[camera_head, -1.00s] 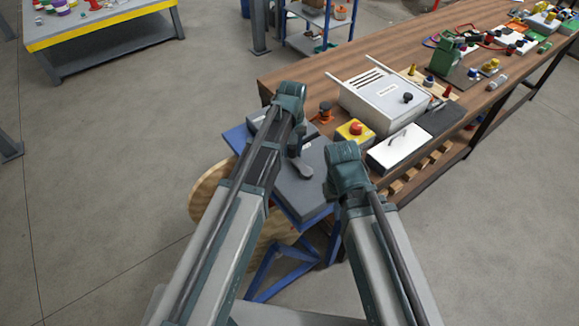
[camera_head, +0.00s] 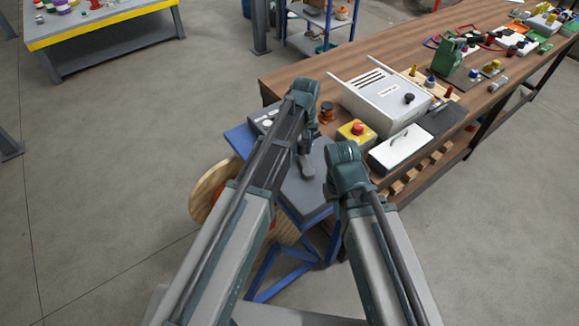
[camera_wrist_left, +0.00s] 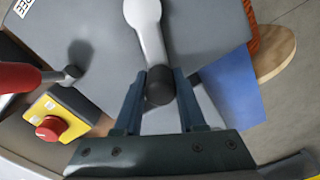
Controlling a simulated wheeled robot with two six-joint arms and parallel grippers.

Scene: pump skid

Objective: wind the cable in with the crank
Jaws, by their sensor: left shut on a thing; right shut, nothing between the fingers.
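A grey crank arm (camera_wrist_left: 148,32) lies over a grey housing (camera_wrist_left: 95,35) in the left wrist view. It ends in a dark round knob (camera_wrist_left: 160,86) held between the two fingers of my left gripper (camera_wrist_left: 160,92). In the head view the crank (camera_head: 306,166) shows below my left gripper (camera_head: 308,138), on the housing's top. A wooden reel flange (camera_head: 208,186) stands at the housing's left side, partly behind my left arm. Orange-red cable (camera_wrist_left: 253,32) shows beside it in the wrist view. My right gripper (camera_head: 345,175) is right of the housing, its fingertips hidden.
A yellow box with a red button (camera_head: 357,132) and a white case (camera_head: 398,149) are on the wooden bench (camera_head: 290,80) near the housing. A blue stand (camera_head: 265,275) is below the housing. Floor at the left is free.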

